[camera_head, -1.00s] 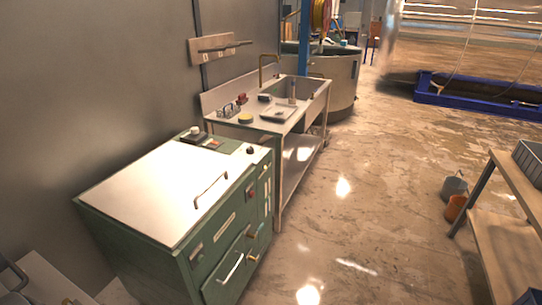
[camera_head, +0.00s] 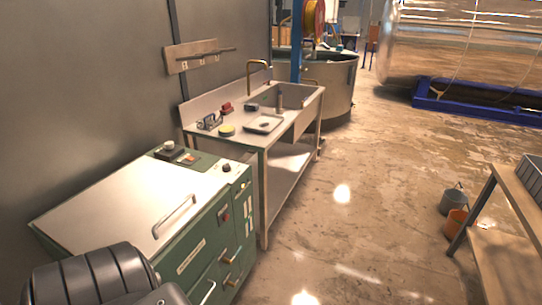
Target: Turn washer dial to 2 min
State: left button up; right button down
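The washer appears to be the green cabinet with a pale flat lid (camera_head: 130,195) at the lower left. The lid is closed and has a metal bar handle (camera_head: 174,215). A small dark round knob (camera_head: 227,167) sits on the top panel at the right of the lid. A pale knob on a dark base (camera_head: 168,146) sits at the back of the top, beside a small orange-lit display (camera_head: 188,159). I cannot tell which knob is the dial or read its setting. A dark ribbed part of my arm covers the washer's near left corner. Neither gripper shows.
A metal sink bench (camera_head: 262,141) with a brass tap and a tray stands just behind the washer. A wooden table (camera_head: 510,196) is at the right, with a grey bucket (camera_head: 451,200) and an orange bucket (camera_head: 455,222) beside it. The floor between is clear.

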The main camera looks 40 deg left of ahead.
aim_at(226, 168)
jog(key=z, duration=0.05)
jog(key=i, duration=0.85)
jog(key=u, duration=0.8)
jog(key=i, duration=0.55)
jog(key=u, duration=0.5)
